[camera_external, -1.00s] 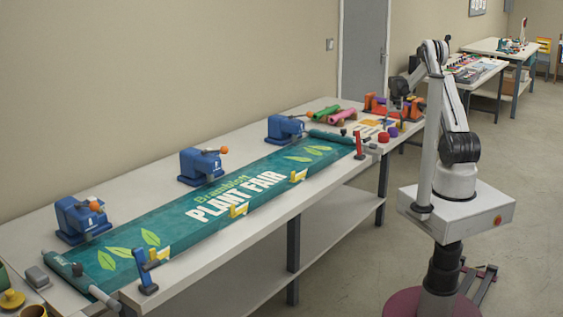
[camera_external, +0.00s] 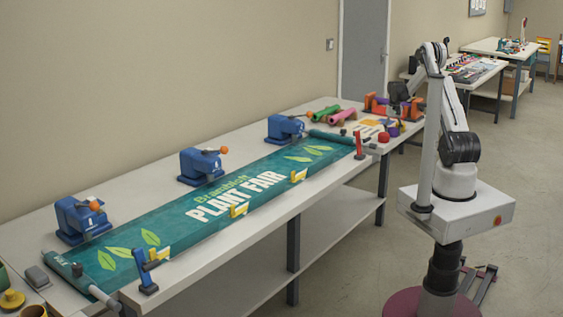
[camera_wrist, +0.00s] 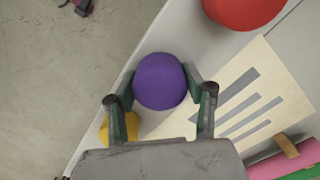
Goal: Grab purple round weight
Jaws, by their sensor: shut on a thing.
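The purple round weight (camera_wrist: 160,82) sits near the table's edge in the wrist view, between the two fingers of my gripper (camera_wrist: 160,95). The fingers are shut on its sides. In the external view my gripper (camera_external: 397,118) is low over the far right end of the long table, and the purple weight (camera_external: 393,130) shows only in part beneath it. I cannot tell whether the weight still touches the tabletop.
A red round weight (camera_wrist: 243,8) lies close by, and a yellow round object (camera_wrist: 120,128) is partly hidden behind a finger. A pale sheet with grey bars (camera_wrist: 240,95) lies beside the purple weight. The teal banner (camera_external: 215,200) covers much of the table.

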